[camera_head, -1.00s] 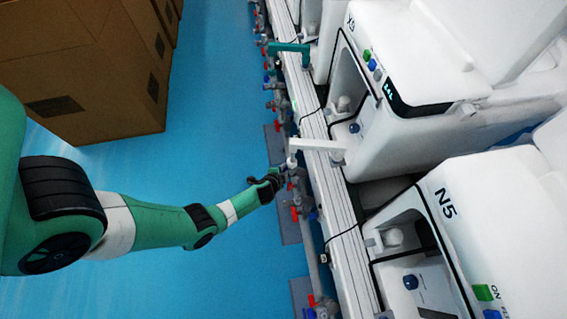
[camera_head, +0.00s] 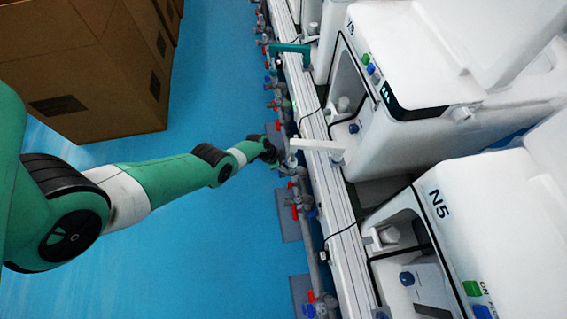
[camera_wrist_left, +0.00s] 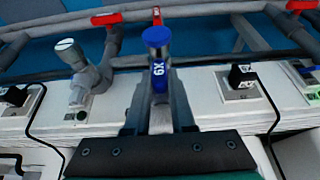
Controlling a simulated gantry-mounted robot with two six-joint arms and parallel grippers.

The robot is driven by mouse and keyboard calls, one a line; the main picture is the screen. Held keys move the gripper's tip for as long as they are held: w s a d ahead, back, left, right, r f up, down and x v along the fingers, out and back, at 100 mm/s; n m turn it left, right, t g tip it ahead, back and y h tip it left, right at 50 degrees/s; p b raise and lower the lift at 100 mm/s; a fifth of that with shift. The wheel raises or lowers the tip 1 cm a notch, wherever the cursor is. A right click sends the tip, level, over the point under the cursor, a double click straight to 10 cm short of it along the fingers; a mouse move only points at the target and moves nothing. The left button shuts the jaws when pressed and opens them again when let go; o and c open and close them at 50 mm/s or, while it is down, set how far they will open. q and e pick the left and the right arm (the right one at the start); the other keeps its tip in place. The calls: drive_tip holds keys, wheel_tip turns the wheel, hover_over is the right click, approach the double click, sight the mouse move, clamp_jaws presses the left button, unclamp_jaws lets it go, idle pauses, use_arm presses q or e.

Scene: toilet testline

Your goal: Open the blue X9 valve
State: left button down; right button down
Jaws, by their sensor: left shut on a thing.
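The blue X9 valve (camera_wrist_left: 157,78) stands in the middle of the left wrist view, with a blue cap and a white X9 mark on its blue handle. My left gripper (camera_wrist_left: 159,105) is shut on it, with one dark finger on each side of the handle. In the head view my left gripper (camera_head: 272,155) is at the pipe line beside the white rail; the blue valve is too small or hidden there. My right gripper is in neither current view.
Pipes with red-handled valves (camera_head: 295,212) run along the rail (camera_head: 318,150). A white toilet (camera_head: 410,115) and the N5 toilet (camera_head: 440,235) stand to the right. Cardboard boxes (camera_head: 80,80) stand left; blue floor between is clear.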

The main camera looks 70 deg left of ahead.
use_arm(q)
drive_tip(key=shift+s+f, duration=0.1)
drive_tip(key=shift+f, duration=0.05)
idle(0.3)
drive_tip(key=c, duration=1)
unclamp_jaws()
drive_tip(key=shift+c, duration=0.2)
drive_tip(key=shift+r+p, duration=0.4)
drive_tip(key=shift+r, duration=0.05)
drive_tip(key=p+v, duration=1)
drive_tip(key=p, duration=0.1)
drive_tip(key=shift+s+a+r, duration=0.2)
drive_tip(key=shift+r, duration=0.15)
